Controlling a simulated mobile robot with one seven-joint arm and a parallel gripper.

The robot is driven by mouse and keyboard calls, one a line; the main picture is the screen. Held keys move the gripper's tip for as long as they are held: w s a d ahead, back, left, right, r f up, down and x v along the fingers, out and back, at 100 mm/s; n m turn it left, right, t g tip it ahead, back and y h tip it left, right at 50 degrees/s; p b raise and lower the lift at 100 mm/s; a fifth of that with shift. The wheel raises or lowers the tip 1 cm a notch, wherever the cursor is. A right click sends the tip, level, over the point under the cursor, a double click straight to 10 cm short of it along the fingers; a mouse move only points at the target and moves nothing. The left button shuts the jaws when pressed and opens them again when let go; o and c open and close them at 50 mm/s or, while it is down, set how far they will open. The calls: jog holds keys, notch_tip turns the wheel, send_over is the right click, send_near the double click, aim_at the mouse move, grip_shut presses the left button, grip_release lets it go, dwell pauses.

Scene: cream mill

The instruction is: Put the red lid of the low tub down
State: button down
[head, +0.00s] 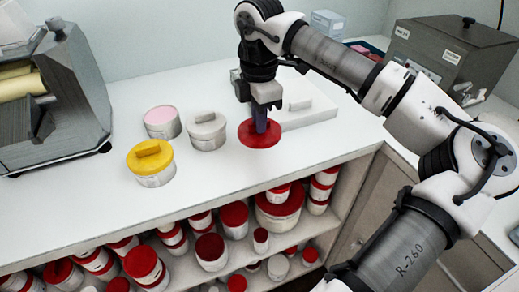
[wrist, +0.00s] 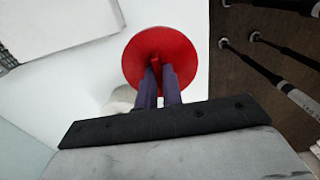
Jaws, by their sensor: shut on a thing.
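My gripper (head: 261,122) is shut on the red lid (head: 258,141), gripping the raised grip at its middle. The lid is round and looks roughly level, near the front edge of the white counter. I cannot tell how high it is above the counter. In the wrist view the lid (wrist: 185,62) shows its top face beyond my fingers (wrist: 159,78). An uncovered low tub with pink contents (head: 162,121) stands on the counter to the left, well apart from the lid.
A tub with a grey-white lid (head: 207,131) and a tub with a yellow lid (head: 151,163) stand left of my gripper. A white slab (head: 308,110) lies behind it. A grey roller mill (head: 62,85) fills the left. Red-lidded tubs crowd the shelf (head: 318,226) below. Front counter is clear.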

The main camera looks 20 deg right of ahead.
jog(key=shift+f+b, duration=1.25)
jog(key=shift+f, duration=1.5)
jog(key=shift+f, duration=0.15)
jog(key=c, duration=1.5)
grip_release()
jog(key=shift+c, duration=0.2)
notch_tip(320, 180, up, 12)
jog(key=shift+r+b, duration=0.15)
jog(key=shift+b, duration=0.15)
